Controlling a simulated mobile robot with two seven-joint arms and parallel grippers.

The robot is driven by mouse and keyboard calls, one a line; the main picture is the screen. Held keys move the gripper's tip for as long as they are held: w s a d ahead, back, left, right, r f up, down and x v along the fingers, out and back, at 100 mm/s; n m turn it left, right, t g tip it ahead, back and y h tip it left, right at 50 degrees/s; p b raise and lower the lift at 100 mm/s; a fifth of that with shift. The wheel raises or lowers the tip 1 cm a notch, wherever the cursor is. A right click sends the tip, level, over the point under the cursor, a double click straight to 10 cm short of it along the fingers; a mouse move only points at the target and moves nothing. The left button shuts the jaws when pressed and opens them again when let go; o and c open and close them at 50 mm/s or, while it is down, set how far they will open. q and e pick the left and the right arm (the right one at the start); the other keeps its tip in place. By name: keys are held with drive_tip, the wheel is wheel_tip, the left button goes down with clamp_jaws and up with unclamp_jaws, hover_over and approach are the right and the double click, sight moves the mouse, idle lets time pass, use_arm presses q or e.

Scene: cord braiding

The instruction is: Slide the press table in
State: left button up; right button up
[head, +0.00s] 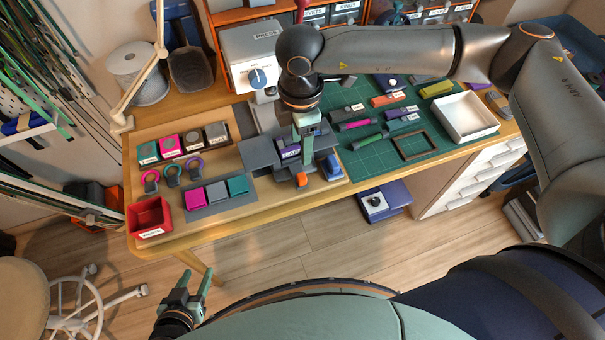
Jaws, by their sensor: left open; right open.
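The press (250,58), a light grey machine with a blue knob, stands at the back of the wooden bench. The press table (258,155) looks like the dark grey plate in front of it, extending toward the bench's front edge. A purple labelled block (289,151) sits on it, and an orange piece (302,179) is at its front. My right gripper (307,143) points down over the plate, just right of the purple block; whether it touches anything is unclear. My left gripper (196,278) is open and empty, low in front of the bench, away from the press.
A green cutting mat (375,163) with tools and a white tray (466,116) lies to the right. Coloured blocks, rings and a red bin (149,217) are on the left. A blue piece (332,168) is beside the plate. A stool (75,305) stands at lower left.

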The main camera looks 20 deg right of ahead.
sight(302, 176)
wheel_tip(302, 176, down, 13)
drive_tip(key=shift+s+r+p, duration=0.1)
drive_tip(key=shift+r+p, duration=0.05)
drive_tip(key=shift+p, duration=0.3)
clamp_jaws()
idle(0.5)
